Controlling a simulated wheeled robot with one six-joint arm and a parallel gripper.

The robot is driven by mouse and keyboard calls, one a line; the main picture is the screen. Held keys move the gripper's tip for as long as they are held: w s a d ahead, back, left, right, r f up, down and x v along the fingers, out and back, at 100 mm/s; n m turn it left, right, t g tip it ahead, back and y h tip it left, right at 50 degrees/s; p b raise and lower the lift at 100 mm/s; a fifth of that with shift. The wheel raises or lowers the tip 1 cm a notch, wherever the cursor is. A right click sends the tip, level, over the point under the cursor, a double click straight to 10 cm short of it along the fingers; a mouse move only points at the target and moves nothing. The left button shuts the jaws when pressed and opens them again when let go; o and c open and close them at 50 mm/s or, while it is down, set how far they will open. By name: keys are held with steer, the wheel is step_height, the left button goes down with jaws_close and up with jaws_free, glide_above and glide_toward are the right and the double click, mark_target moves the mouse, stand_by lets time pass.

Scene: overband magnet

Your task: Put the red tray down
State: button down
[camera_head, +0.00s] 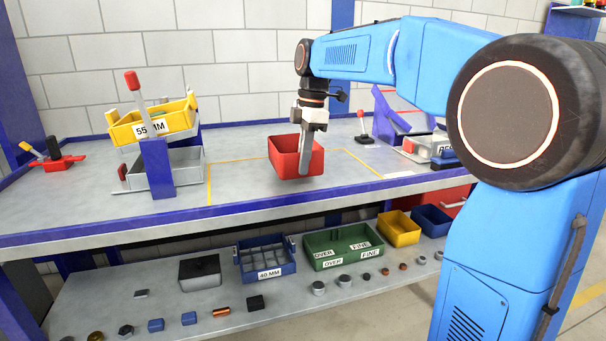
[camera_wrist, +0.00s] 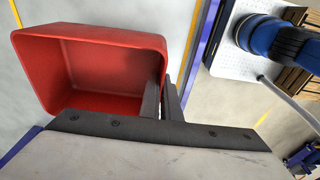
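The red tray (camera_head: 284,160) is over the grey bench top, near the front edge, inside or close to a yellow outlined area. It looks empty and roughly level. My gripper (camera_head: 305,158) points down at its right side. In the wrist view the two fingers (camera_wrist: 163,98) straddle one wall of the red tray (camera_wrist: 85,75), one inside and one outside, and look shut on it. I cannot tell whether the tray's bottom touches the bench (camera_head: 235,175) or hangs slightly above it.
A yellow bin (camera_head: 150,123) marked 55 MM sits tilted above a grey bin (camera_head: 180,172) at left, behind a blue post with a red-knobbed lever (camera_head: 133,82). A small red-knobbed joystick (camera_head: 363,130) stands right of the tray. A green divided bin (camera_head: 340,245) is on the lower shelf.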

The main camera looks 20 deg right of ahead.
mark_target(303, 177)
step_height(303, 177, down, 3)
steer(key=shift+f, duration=0.2)
steer(key=c, duration=2)
jaws_free()
steer(key=r, duration=0.4)
steer(key=d+r, duration=0.1)
steer(key=r, duration=0.7)
steer(key=shift+d, duration=0.25)
steer(key=s+d+f+m+t, duration=0.2)
steer(key=s+f+m, duration=0.7)
steer(key=s+f, duration=0.4)
steer(key=s+d+f+m+t+h, duration=0.1)
steer(key=s+d+f+m+t, duration=0.1)
steer(key=s+f+m, duration=0.7)
steer(key=s+f, duration=0.4)
steer(key=s, duration=0.5)
steer(key=shift+s+d+f+t, duration=0.2)
steer(key=shift+f+t, duration=0.2)
